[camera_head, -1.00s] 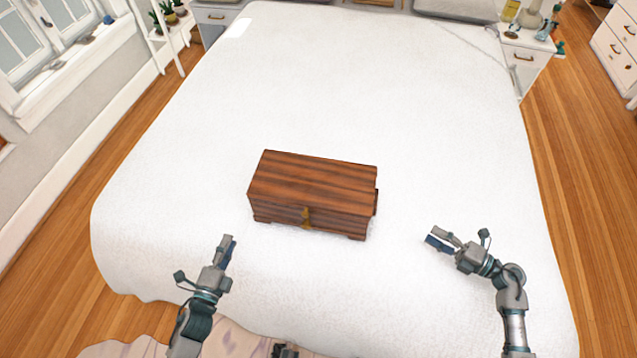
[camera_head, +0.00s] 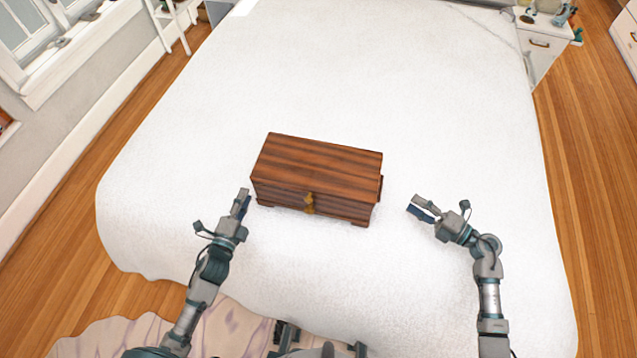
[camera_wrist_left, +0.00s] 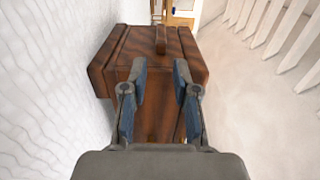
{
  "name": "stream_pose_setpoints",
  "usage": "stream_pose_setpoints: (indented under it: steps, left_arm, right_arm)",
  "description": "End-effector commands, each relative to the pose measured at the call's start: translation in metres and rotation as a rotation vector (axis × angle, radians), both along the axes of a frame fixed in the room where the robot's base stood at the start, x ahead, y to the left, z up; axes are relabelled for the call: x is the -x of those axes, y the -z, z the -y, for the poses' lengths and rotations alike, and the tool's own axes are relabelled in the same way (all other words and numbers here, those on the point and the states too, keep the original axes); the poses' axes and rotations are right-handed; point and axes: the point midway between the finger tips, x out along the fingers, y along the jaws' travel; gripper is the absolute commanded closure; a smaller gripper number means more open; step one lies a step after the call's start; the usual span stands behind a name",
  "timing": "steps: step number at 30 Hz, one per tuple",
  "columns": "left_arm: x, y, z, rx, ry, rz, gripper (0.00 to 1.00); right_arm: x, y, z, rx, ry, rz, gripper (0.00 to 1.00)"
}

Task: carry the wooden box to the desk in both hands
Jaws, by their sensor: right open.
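The wooden box (camera_head: 318,165), dark striped wood with a brass clasp on its front, sits closed on the white bed. My left gripper (camera_head: 243,202) is just left of its front left corner; in the left wrist view its two fingers (camera_wrist_left: 161,66) are apart, with the box (camera_wrist_left: 110,70) and a handle on its end face ahead of them. I cannot tell whether they touch it. My right gripper (camera_head: 420,207) is open and empty, right of the box with white cover between them. No desk is recognisable in view.
The bed (camera_head: 400,80) is clear around the box. A white nightstand (camera_head: 545,45) with small items stands at the back right. A window wall (camera_head: 60,110) runs along the left, with wooden floor (camera_head: 590,200) on both sides of the bed.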

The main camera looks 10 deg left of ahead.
Motion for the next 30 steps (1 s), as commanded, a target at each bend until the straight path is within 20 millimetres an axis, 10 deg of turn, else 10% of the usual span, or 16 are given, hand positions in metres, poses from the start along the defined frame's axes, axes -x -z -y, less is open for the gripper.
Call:
stream_pose_setpoints:
  steps: [15, 30]
  left_arm:
    - [-0.087, -0.001, 0.01, 0.001, 0.0, 0.002, 0.71]
    - [-0.096, -0.001, 0.011, 0.0, 0.0, 0.001, 0.81]
  right_arm:
    - [-0.042, -0.001, -0.077, 0.0, 0.0, 0.002, 0.54]
    - [-0.046, 0.0, -0.086, 0.002, 0.0, 0.001, 0.64]
